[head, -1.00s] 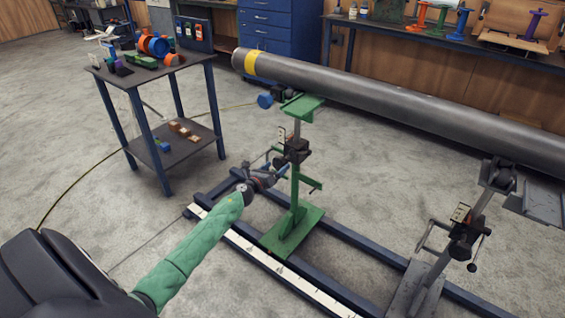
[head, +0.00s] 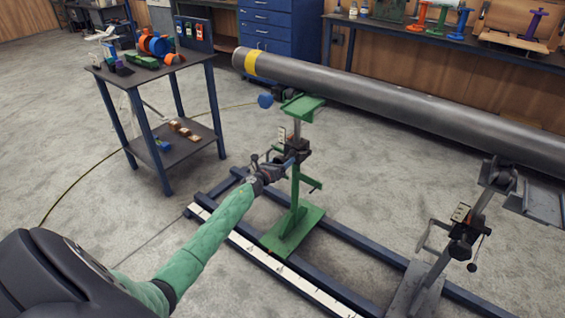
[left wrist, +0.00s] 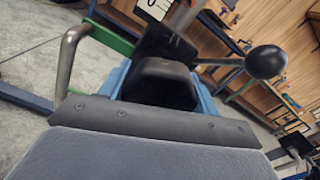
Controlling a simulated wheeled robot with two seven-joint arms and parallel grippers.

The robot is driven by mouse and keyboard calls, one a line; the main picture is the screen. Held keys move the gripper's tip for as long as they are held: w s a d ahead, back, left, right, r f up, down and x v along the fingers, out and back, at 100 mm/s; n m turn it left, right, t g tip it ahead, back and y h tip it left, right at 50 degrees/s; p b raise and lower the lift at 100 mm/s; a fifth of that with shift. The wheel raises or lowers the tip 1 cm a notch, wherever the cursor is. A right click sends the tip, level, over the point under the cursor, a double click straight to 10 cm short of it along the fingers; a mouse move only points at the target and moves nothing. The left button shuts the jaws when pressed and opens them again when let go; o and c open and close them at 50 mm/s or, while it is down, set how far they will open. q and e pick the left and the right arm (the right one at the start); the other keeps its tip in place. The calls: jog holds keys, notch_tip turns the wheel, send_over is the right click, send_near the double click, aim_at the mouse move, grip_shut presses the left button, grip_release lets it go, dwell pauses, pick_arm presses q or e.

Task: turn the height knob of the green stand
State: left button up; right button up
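The green stand (head: 296,180) rises from a green base plate on the blue rail frame, its green top close under the grey pipe (head: 400,100). A dark clamp block with small levers sits midway up its post. My left gripper (head: 287,163) reaches in from the left, its blue-and-dark fingers at this block. I cannot single out the height knob. My right gripper is out of view.
A second, grey stand (head: 460,235) with its own clamp block stands to the right. A small blue-legged table (head: 160,125) with coloured parts is at the left. A white scale strip (head: 270,262) runs along the near rail.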

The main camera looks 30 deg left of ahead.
pick_arm(q)
jog(key=shift+c, duration=1)
jog(key=shift+n, duration=0.6)
jog(key=shift+n+p, duration=0.4)
jog(key=shift+n, duration=0.2)
jog(key=n+p, duration=0.2)
jog(key=n, duration=0.6)
jog(key=shift+p, duration=0.3)
jog(key=n+p, duration=0.2)
jog(key=n, duration=0.5)
jog(key=shift+f+p, duration=0.1)
jog(key=shift+p, duration=0.2)
jog(key=shift+f+n, duration=0.1)
jog(key=shift+n, duration=0.8)
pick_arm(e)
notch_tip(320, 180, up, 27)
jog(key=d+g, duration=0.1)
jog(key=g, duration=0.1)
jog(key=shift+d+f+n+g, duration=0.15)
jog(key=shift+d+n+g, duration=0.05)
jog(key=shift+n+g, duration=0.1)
